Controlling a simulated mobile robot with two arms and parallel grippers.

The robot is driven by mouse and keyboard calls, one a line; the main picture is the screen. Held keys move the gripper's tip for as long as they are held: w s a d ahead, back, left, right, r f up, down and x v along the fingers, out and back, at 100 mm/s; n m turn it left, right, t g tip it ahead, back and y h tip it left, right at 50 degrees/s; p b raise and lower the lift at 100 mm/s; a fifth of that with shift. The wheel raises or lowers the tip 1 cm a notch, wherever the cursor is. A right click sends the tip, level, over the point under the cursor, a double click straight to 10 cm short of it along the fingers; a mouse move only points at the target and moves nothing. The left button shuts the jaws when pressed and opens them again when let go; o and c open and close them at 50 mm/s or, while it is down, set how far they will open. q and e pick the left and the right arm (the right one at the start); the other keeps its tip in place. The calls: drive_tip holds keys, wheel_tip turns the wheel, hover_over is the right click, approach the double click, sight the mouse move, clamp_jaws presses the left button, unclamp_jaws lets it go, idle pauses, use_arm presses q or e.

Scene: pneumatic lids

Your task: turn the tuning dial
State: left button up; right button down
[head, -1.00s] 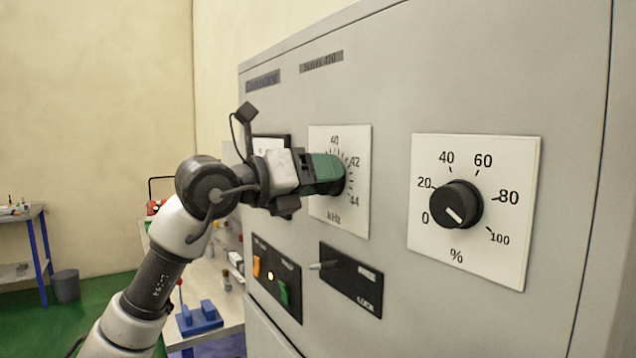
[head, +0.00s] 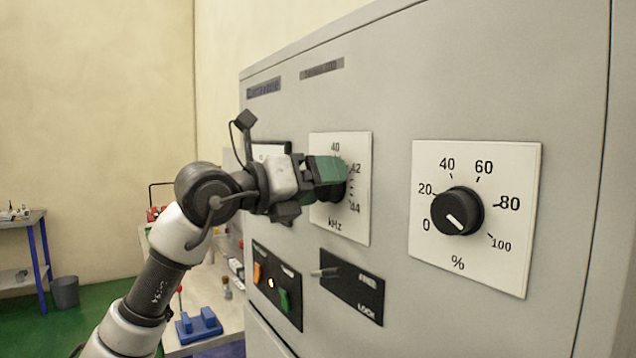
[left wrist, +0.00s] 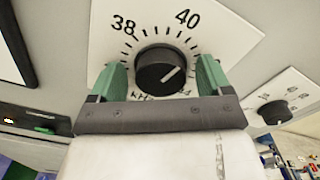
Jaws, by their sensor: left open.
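The tuning dial is a black round knob (head: 337,192) on the white kHz plate (head: 353,225) of the grey cabinet. In the head view my left gripper (head: 338,178) covers most of it. In the left wrist view the knob (left wrist: 158,70) sits between the green fingers of my left gripper (left wrist: 161,66), one on each side. The fingers are open, with a gap visible beside the knob. Its white pointer line slants to the upper right in that view, below the 40 mark. I cannot tell how deep the fingertips reach. My right gripper is not in view.
A larger % dial (head: 457,211) is on the right, its plate clear of my arm. Below are a lock switch panel (head: 351,287) and a panel with orange and green switches (head: 277,285). A workbench (head: 205,285) stands behind my left arm.

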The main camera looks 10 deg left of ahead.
use_arm(q)
drive_tip(key=b+v, duration=0.4)
drive_tip(key=v, duration=0.6)
drive_tip(key=shift+s+a, duration=0.25)
drive_tip(key=shift+r, duration=0.1)
